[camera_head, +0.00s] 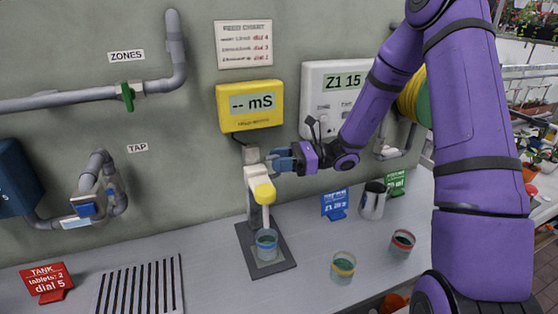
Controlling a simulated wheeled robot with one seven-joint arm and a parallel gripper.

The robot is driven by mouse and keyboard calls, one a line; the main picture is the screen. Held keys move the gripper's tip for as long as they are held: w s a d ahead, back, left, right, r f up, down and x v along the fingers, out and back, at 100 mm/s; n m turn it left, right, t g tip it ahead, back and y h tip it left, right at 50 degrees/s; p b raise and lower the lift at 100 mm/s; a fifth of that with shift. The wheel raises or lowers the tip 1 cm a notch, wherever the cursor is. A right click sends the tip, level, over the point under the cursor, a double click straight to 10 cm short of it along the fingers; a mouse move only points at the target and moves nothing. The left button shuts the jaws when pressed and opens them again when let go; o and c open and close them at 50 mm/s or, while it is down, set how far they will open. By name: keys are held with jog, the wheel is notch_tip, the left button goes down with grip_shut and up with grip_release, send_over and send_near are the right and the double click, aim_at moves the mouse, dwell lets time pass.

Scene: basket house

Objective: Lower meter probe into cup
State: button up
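The meter probe (265,194) shows as a yellow cap on a white arm of a small stand at the wall. Its slim lower part hangs over the cup (266,243), which is clear with bluish-green liquid. The cup stands on a dark mat (280,263) at the foot of the stand. Whether the probe's tip is inside the cup is hard to tell. The yellow meter (250,105) above reads "-- mS". My gripper (276,160) points left, its blue fingers beside the top of the stand. Whether they touch or grip it is unclear.
A cup with a yellow band (343,267), a cup with dark red content (402,243) and a metal jug (373,203) stand to the right. Blue (335,204) and green (395,184) signs stand behind. A drain grate (140,288) and red sign (48,283) are left.

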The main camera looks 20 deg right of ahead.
jog(key=shift+a, duration=0.1)
grip_shut()
notch_tip(320, 180, down, 7)
dwell(0.5)
jog(key=shift+w, duration=0.15)
grip_release()
jog(key=shift+f, duration=0.1)
jog(key=s+d, duration=0.2)
jog(key=d, duration=0.8)
jog(key=shift+d, duration=0.4)
